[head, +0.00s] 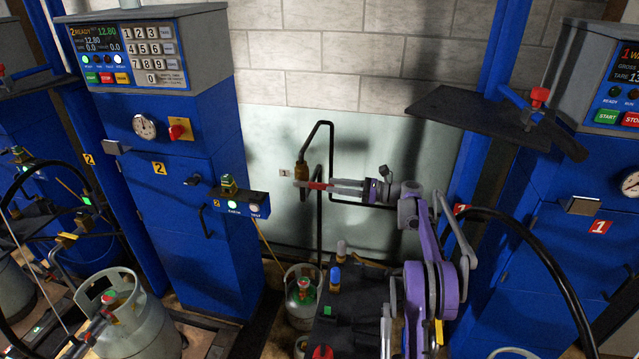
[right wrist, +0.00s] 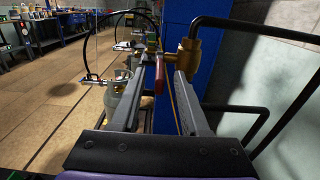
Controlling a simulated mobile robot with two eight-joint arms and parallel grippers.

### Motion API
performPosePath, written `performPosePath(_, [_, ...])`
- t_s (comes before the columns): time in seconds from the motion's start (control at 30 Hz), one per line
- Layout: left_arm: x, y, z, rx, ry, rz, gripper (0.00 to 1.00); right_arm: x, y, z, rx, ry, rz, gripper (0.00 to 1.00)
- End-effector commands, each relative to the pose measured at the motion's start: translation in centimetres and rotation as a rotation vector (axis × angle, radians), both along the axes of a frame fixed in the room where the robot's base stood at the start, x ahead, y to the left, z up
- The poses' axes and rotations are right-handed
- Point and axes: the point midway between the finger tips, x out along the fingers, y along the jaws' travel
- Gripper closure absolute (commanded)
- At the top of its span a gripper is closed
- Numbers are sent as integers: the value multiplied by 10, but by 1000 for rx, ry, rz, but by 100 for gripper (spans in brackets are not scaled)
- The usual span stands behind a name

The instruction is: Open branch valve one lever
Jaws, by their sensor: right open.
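The branch valve (head: 302,173) is a brass body on black pipe against the pale wall panel. It also shows in the right wrist view (right wrist: 190,55). Its red lever (head: 319,186) shows at the fingertips of my right gripper (head: 318,186). In the right wrist view the red lever (right wrist: 160,75) stands between the two open fingers (right wrist: 163,75), with space visible on its sides. Whether a finger touches it I cannot tell. The valve body lies just beyond the right fingertip in that view. My left gripper is not in view.
A blue scale cabinet marked 2 (head: 180,220) stands left of the valve, with a small indicator box (head: 240,205) jutting out. Another blue cabinet marked 1 (head: 560,215) and a dark shelf (head: 480,110) are at right. Gas cylinders (head: 128,315) stand below.

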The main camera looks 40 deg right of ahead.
Motion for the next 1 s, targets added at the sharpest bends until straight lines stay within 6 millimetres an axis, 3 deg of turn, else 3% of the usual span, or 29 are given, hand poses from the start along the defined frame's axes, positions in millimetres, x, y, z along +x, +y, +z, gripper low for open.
performPosePath(0.1, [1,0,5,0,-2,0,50,18,15,1,0,0,2,55])
performPosePath(0.3, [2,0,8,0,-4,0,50,35,28,1,-1,-1,0,55])
performPosePath(0.67, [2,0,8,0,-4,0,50,39,32,0,-1,0,0,55])
performPosePath(0.9, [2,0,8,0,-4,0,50,39,31,0,-1,0,0,96])
performPosePath(1.0, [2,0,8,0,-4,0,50,39,31,0,-1,0,0,100])
